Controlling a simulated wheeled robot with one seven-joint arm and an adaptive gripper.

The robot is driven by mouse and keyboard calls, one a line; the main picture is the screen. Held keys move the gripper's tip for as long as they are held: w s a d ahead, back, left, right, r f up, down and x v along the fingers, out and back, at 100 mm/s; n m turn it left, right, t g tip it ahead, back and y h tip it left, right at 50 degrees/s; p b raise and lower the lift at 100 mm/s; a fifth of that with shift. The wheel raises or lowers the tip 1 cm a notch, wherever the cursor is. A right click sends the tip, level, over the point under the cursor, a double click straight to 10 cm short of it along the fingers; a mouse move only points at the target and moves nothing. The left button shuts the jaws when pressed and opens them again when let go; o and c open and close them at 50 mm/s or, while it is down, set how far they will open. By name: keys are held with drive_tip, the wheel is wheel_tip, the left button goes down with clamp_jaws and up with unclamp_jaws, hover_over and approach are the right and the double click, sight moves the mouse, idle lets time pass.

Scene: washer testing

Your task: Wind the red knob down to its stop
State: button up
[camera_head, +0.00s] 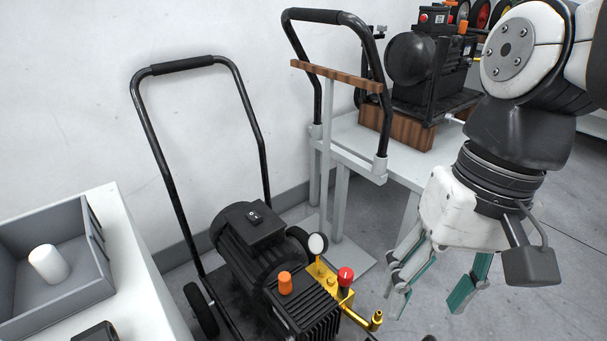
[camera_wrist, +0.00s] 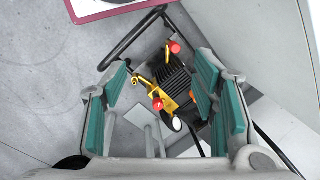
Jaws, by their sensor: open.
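The red knob (camera_head: 345,276) stands on the yellow brass manifold (camera_head: 328,283) of the black pump (camera_head: 255,250), in the lower middle of the head view. In the wrist view a red knob (camera_wrist: 158,104) shows beside the yellow fittings and the white-faced gauge (camera_wrist: 177,124), between my fingers in the picture. My gripper (camera_head: 428,295) is open and empty, pointing down, to the right of the knob and apart from it. How far the knob is wound down cannot be told.
An orange cap (camera_head: 285,284) sits beside the manifold. A second red part (camera_wrist: 175,47) shows on the machine in the wrist view. The black handle (camera_head: 170,120) rises behind the pump. A grey tray (camera_head: 95,235) is on the left table; another machine (camera_head: 425,65) stands on the back table.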

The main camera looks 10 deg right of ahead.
drive_tip(key=w+f+m+y, duration=0.1)
drive_tip(key=w+m+y, duration=0.15)
drive_tip(key=w, duration=0.65)
drive_tip(key=m+p, duration=0.1)
drive_tip(key=m, duration=0.5)
hover_over(346, 272)
drive_tip(key=s, duration=0.4)
wheel_tip(346, 272, down, 10)
drive_tip(key=w+d+f+m+g, duration=0.1)
drive_tip(key=w+d+f+m, duration=0.15)
drive_tip(key=f, duration=0.35)
drive_tip(key=w+d+f+m, duration=0.1)
drive_tip(key=w+d+f, duration=0.15)
drive_tip(key=f, duration=0.25)
drive_tip(key=b+x, duration=0.1)
drive_tip(key=x, duration=0.3)
drive_tip(key=b+x, duration=0.2)
drive_tip(key=x, duration=0.3)
drive_tip(key=b+x, duration=0.2)
drive_tip(key=x, duration=0.2)
drive_tip(key=shift+w+a+f, duration=0.1)
drive_tip(key=shift+w+a, duration=0.2)
drive_tip(key=c, duration=1.2)
